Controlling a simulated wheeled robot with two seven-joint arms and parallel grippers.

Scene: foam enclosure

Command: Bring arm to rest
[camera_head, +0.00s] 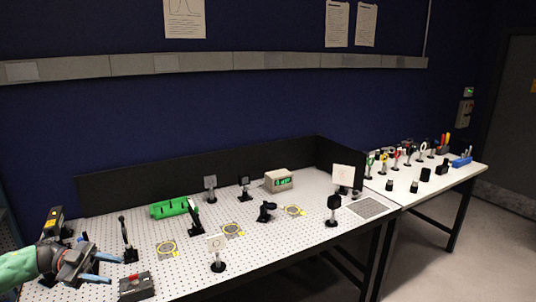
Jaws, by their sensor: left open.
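My left gripper (99,268) is at the lower left, over the near left corner of the perforated optical table (270,245). Its arm comes in from the left edge in a green sleeve. Its two blue-tipped fingers are apart, and I see nothing between them. A small dark box with a red part (136,287) stands just right of and below the fingers. My right gripper and right arm are not in view.
A second table (425,185) with several tools is at right.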

